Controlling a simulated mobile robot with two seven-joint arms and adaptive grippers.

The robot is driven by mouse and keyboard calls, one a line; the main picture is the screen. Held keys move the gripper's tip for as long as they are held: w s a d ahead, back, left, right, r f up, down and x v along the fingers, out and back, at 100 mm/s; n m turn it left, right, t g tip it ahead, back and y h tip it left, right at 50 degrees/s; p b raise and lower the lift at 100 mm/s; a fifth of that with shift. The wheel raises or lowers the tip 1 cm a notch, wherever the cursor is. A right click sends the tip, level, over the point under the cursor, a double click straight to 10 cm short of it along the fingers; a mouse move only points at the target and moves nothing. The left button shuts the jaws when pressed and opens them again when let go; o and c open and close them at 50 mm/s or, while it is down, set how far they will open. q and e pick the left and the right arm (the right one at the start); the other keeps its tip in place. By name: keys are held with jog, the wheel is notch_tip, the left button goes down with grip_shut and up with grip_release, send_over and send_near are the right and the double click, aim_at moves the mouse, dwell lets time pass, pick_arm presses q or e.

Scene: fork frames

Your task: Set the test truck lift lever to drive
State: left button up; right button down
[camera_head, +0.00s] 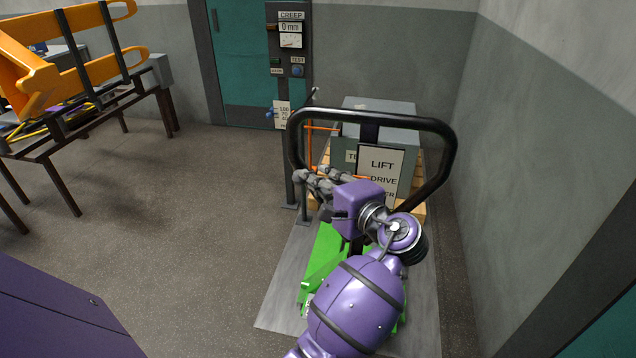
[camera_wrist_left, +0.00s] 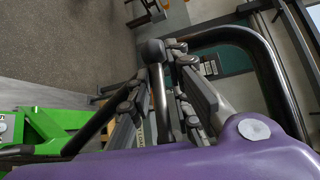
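The green test truck (camera_head: 322,262) stands on a grey plate, with a black loop handle (camera_head: 447,150) at its top. A white sign (camera_head: 381,164) by the handle reads LIFT and DRIVE; its lowest word is partly hidden by my arm. My left gripper (camera_head: 318,178) is inside the lower left part of the loop. In the left wrist view, a dark lever with a round black knob (camera_wrist_left: 153,51) stands between the fingers of my left gripper (camera_wrist_left: 160,85). The fingers look apart around it; firm contact cannot be made out. My right gripper is out of view.
A grey box load (camera_head: 378,105) sits on a wooden pallet behind the handle. A post with a CREEP gauge (camera_head: 290,40) stands behind left. A wall (camera_head: 520,150) is close on the right. Orange forks (camera_head: 35,80) lie on a rack at left. The floor between is clear.

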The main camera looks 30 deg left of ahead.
pick_arm(q)
jog(key=shift+o, duration=1.3)
jog(key=shift+f, duration=0.1)
jog(key=v, duration=1.2)
